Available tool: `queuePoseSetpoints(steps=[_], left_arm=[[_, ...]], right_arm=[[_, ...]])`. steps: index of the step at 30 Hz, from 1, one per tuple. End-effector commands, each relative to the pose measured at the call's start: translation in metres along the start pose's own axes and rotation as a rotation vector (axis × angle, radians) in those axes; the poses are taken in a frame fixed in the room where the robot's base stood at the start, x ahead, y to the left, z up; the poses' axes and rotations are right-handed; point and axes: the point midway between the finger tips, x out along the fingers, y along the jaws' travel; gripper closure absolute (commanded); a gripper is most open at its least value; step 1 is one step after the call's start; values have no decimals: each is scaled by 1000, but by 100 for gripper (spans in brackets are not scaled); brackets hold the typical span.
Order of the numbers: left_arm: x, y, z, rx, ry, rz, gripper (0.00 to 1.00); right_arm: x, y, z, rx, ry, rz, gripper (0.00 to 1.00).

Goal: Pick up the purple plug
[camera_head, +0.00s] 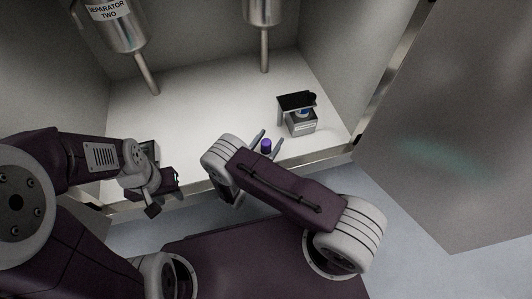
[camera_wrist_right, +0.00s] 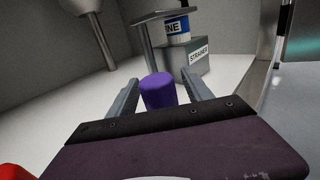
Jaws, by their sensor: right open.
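The purple plug (camera_head: 266,146) is a small purple cylinder standing upright on the white cabinet floor near its front edge. It also shows in the right wrist view (camera_wrist_right: 158,92). My right gripper (camera_head: 268,138) is open, with one finger on each side of the plug; in the right wrist view its fingers (camera_wrist_right: 160,95) flank the plug with small gaps visible. Whether either finger touches it I cannot tell. My left gripper (camera_head: 165,192) is at the left by the cabinet's front edge, away from the plug. Its jaw state is unclear.
A grey box labelled as a strainer (camera_wrist_right: 206,58) stands behind the plug, with a blue-and-white cylinder (camera_wrist_right: 178,30) and a dark plate (camera_head: 296,101) above. Metal vessels with pipes (camera_head: 264,50) hang at the back. An open door (camera_head: 450,130) is at right.

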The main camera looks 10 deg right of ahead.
Motion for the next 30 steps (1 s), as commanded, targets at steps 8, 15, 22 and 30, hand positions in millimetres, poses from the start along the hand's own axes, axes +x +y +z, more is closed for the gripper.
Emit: queuePoseSetpoints(steps=[8,15,22,30], left_arm=[[0,0,0,0,1,0,64],[0,0,0,0,0,0,64],[0,0,0,0,0,0,64],[-27,0,-3,0,0,0,64]], right_arm=[[3,0,1,0,0,0,52],[2,0,1,0,0,0,100],[2,0,2,0,-1,0,100],[2,0,32,1,-1,0,100]])
